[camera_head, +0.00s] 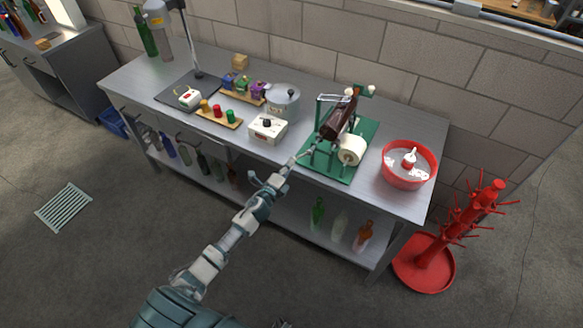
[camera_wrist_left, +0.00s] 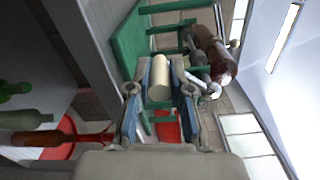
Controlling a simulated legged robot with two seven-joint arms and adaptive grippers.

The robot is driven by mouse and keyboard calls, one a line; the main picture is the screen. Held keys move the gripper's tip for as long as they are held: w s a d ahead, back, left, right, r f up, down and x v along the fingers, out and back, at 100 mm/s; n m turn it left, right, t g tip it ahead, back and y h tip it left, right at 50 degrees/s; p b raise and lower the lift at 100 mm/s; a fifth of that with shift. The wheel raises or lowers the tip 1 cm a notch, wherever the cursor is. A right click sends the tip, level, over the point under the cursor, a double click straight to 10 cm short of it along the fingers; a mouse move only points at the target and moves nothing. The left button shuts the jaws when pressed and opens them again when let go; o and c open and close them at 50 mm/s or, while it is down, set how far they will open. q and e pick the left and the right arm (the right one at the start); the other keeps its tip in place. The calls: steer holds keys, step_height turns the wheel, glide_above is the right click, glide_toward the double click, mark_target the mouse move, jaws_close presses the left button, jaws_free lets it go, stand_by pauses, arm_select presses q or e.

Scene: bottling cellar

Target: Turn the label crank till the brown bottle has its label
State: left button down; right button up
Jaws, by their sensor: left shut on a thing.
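The green label machine (camera_head: 345,170) stands on the right half of the steel bench. The brown bottle (camera_head: 338,123) lies tilted across its top rollers; it also shows in the wrist view (camera_wrist_left: 214,55). No label can be made out on the side I see. A white label roll (camera_head: 352,150) sits at the machine's front right. My left gripper (camera_head: 308,153) reaches the machine's front left side. In the wrist view its fingers are shut on a cream cylindrical crank handle (camera_wrist_left: 160,75). Only a small grey piece, perhaps my right gripper (camera_head: 281,324), shows at the bottom edge.
A red bowl (camera_head: 409,180) stands right of the machine. A white box with a dark knob (camera_head: 267,130) and a steel pot (camera_head: 283,101) stand to its left. A red bottle tree (camera_head: 440,250) stands on the floor at right. Bottles stand on the lower shelf.

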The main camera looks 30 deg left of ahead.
arm_select(q)
steer(key=shift+a+r+m+p, duration=0.55)
steer(key=shift+r+m, duration=0.2)
steer(key=shift+m, duration=0.4)
steer(key=shift+a+r+m+p, duration=0.5)
steer(key=shift+r+m, duration=0.2)
steer(key=shift+m, duration=0.45)
arm_select(e)
steer(key=shift+s+d+r, duration=0.15)
steer(key=shift+s+r, duration=0.1)
steer(key=shift+s, duration=0.65)
steer(key=shift+s+d+r, duration=0.15)
steer(key=shift+s+r, duration=0.05)
steer(key=shift+s, duration=0.7)
arm_select(q)
steer(key=shift+w+r, duration=0.1)
steer(key=c, duration=1.1)
jaws_free()
steer(key=shift+o, duration=0.2)
arm_select(e)
steer(key=shift+r, duration=0.1)
arm_select(q)
steer(key=shift+a, duration=0.1)
steer(key=s, duration=1.2)
steer(key=shift+a, duration=0.25)
